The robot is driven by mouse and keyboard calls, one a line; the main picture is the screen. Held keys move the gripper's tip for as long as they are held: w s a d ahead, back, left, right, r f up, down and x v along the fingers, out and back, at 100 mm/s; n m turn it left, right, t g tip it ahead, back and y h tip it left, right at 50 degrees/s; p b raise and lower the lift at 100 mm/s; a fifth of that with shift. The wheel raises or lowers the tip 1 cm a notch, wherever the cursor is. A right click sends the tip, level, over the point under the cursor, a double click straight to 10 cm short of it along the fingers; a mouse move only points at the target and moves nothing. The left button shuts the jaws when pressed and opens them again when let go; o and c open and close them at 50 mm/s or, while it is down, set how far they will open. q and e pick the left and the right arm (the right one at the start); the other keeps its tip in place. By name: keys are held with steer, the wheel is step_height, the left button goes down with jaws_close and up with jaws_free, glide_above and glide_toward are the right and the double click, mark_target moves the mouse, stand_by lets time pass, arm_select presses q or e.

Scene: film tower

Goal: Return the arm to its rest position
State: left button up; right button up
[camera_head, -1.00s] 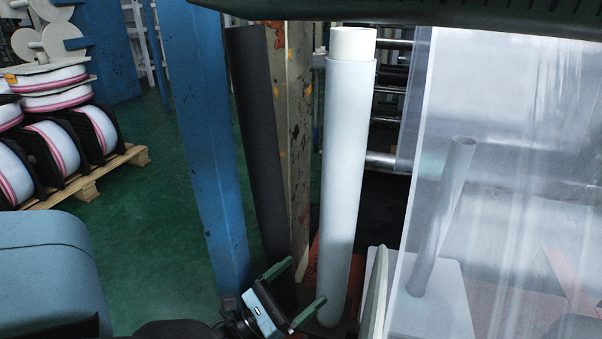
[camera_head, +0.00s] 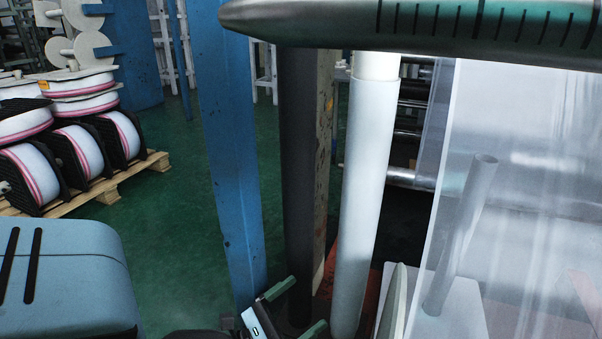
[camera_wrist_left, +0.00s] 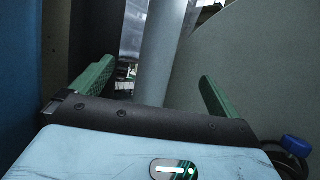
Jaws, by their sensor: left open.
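My left gripper (camera_head: 300,308) is at the bottom middle of the head view, its green fingers spread apart with nothing between them. The fingers also show in the left wrist view (camera_wrist_left: 156,72). A tall white roll (camera_head: 366,190) stands just right of the gripper in the head view. A grey-white cylinder (camera_wrist_left: 160,50) shows beyond the open fingers in the wrist view. My right gripper is not in view.
Clear film (camera_head: 530,160) hangs at the right. A pale rounded plate (camera_head: 393,305) is close to the gripper's right. Green floor (camera_head: 170,240) is open at left.

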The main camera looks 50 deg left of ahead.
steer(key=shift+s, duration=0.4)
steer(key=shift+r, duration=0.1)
arm_select(q)
steer(key=s+d+r+n+g+p, duration=0.3)
steer(key=s+d+n+g+p, duration=0.1)
steer(key=s+n+p, duration=0.4)
steer(key=s+d+r+n+g+p, duration=0.4)
steer(key=s+n+p, duration=0.5)
steer(key=n+p, duration=0.3)
steer(key=s+d+r+n+g+p, duration=0.3)
steer(key=s+d+n+g+p, duration=0.2)
steer(key=s+d+n+p, duration=0.3)
steer(key=n+p, duration=0.3)
steer(key=n, duration=0.4)
steer(key=shift+s+r+g+y, duration=0.15)
steer(key=shift+s+g+y, duration=0.15)
steer(key=shift+y, duration=0.1)
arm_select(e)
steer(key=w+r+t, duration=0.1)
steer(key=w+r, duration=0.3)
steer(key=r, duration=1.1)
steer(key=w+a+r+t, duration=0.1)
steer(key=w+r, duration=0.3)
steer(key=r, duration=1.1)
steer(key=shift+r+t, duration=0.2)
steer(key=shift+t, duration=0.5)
arm_select(q)
steer(key=shift+d, duration=0.1)
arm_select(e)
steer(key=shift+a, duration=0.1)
